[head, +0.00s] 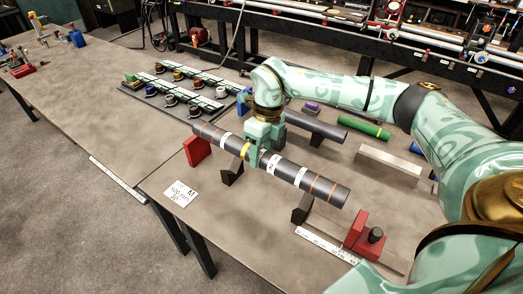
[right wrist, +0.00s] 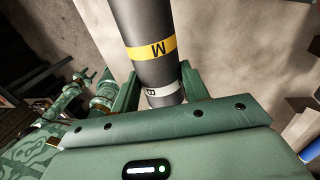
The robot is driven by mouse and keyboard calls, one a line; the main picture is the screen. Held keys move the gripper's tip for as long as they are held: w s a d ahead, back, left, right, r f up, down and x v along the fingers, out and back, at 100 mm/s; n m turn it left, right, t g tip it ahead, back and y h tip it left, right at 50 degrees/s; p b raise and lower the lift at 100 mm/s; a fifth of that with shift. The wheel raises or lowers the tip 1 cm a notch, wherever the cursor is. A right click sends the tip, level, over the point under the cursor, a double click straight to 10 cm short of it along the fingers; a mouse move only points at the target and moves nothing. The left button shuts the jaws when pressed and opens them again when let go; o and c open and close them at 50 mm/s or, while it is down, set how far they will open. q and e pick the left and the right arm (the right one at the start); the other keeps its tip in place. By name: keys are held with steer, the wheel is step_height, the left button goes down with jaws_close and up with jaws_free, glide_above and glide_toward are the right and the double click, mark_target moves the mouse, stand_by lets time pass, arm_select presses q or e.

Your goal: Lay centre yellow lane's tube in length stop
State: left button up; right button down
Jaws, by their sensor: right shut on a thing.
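My right gripper (head: 265,148) is shut around the middle of a dark grey tube (head: 320,184) with a yellow band, white bands and thin orange rings. In the right wrist view the tube (right wrist: 150,25) passes between the fingers (right wrist: 160,88), with an M on its yellow band. The length stop has a red end plate (head: 196,151) at left, dark supports (head: 232,172) (head: 302,208) and a red block with a black knob (head: 360,236) at right. The tube lies lengthwise over this row, seemingly above the supports; any contact is unclear.
A white card reading M (head: 180,193) lies near the table's front edge. A scale strip (head: 325,243) runs by the red block. Behind are another grey tube (head: 318,126), a green tube (head: 364,127), a pale bar (head: 390,159) and a rack of small parts (head: 165,82).

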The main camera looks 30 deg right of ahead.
steer(key=shift+a+f+b, duration=0.1)
steer(key=shift+f+b, duration=0.25)
steer(key=shift+f, duration=0.3)
steer(key=shift+b+x, duration=0.45)
steer(key=shift+x, duration=0.6)
steer(key=shift+w+d+f+b, duration=0.15)
steer(key=shift+f+b, duration=0.35)
steer(key=shift+f, duration=0.75)
steer(key=shift+s+d+f+b, duration=0.1)
steer(key=shift+f+b, duration=0.4)
steer(key=shift+f, duration=0.7)
steer(key=c, duration=0.7)
jaws_free()
steer(key=shift+o, duration=0.2)
steer(key=shift+f, duration=0.1)
steer(key=p+v, duration=0.3)
steer(key=v, duration=1.3)
steer(key=shift+r, duration=0.25)
